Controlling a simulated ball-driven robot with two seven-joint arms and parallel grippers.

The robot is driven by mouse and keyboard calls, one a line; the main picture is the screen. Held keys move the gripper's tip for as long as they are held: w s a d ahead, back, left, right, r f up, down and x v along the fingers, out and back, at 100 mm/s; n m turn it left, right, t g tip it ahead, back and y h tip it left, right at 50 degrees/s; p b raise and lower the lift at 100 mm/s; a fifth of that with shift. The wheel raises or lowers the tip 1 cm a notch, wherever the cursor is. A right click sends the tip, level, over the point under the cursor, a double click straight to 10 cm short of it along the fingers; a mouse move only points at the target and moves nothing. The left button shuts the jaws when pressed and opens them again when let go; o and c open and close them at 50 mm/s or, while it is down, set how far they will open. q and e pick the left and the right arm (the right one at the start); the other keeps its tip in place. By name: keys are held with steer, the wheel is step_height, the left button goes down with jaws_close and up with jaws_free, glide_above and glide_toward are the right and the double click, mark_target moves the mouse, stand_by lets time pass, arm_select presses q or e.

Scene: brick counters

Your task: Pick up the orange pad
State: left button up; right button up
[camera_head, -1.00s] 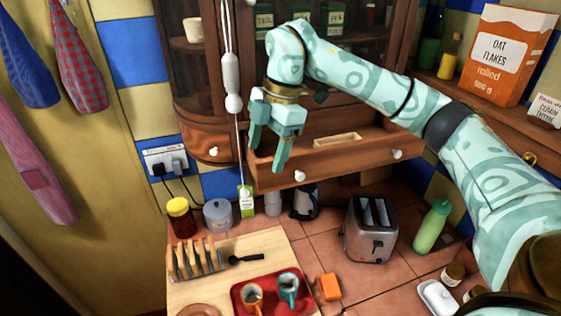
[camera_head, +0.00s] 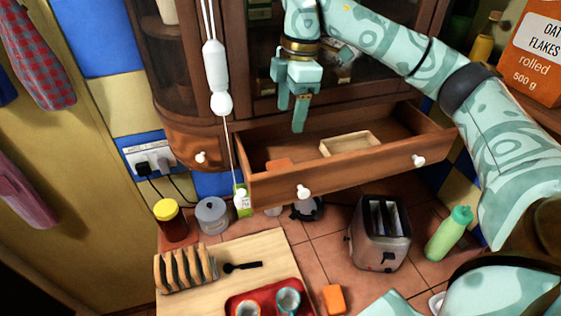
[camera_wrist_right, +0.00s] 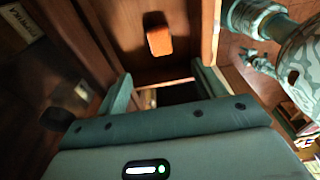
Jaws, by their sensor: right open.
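An orange pad (camera_head: 278,164) lies flat in the left part of the open wooden drawer (camera_head: 345,178), partly hidden by the drawer's front. It also shows whole in the right wrist view (camera_wrist_right: 158,42), on the drawer floor beyond my fingertips. My right gripper (camera_head: 291,118) is open and empty, fingers pointing down, above the drawer and apart from the pad. Its two fingers stand apart in the right wrist view (camera_wrist_right: 163,88). Teal parts of my own show at the right wrist view's upper right; my left gripper's jaws cannot be made out.
A pale tray (camera_head: 349,145) sits in the drawer right of the pad. A second orange block (camera_head: 334,299) lies on the counter near the red tray (camera_head: 234,302). A light-pull cord with a white knob (camera_head: 222,103) hangs by the drawer's left side. A toaster (camera_head: 380,233) stands below.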

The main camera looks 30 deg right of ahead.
glide_toward(281, 165)
step_height(281, 165, down, 3)
steer(key=shift+a+f+p, duration=0.15)
steer(key=shift+p, duration=0.3)
steer(key=shift+f, duration=0.3)
steer(key=f+p, duration=0.1)
steer(key=f, duration=0.1)
steer(key=a+f+p, duration=0.1)
steer(key=f, duration=0.1)
steer(key=shift+w+f, duration=0.1)
steer(key=shift+f, duration=0.1)
steer(key=shift+w+d+f, duration=0.1)
steer(key=shift+f, duration=0.15)
arm_select(q)
steer(key=r, duration=0.1)
steer(key=s+r, duration=0.1)
steer(key=shift+a+r, duration=0.25)
steer(key=shift+r, duration=0.1)
arm_select(e)
steer(key=c, duration=1.1)
